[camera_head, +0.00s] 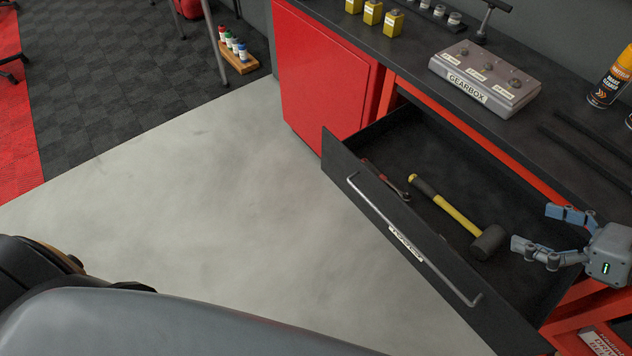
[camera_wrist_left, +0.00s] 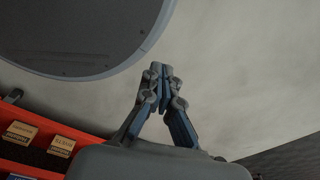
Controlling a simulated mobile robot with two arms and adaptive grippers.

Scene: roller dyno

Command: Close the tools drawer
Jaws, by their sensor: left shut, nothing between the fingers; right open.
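The tools drawer (camera_head: 437,262) is pulled open from the red cabinet in the head view. Its dark front has a long bar handle (camera_head: 412,240) and a white label. A mallet with a yellow and black handle (camera_head: 457,217) and a red-handled tool (camera_head: 385,180) lie inside. My right gripper (camera_head: 535,229) is open and empty, above the right end of the drawer. Whether it touches the drawer I cannot tell. My left gripper (camera_wrist_left: 160,75) shows in the left wrist view, shut and empty over the pale floor. The drawer is not recognisable in that view.
The dark worktop (camera_head: 400,57) above the drawer carries a gearbox panel (camera_head: 485,79), yellow blocks (camera_head: 372,13) and a spray can (camera_head: 611,78). A red cabinet door (camera_head: 325,80) is left of the drawer. The pale floor (camera_head: 200,215) before the drawer is clear.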

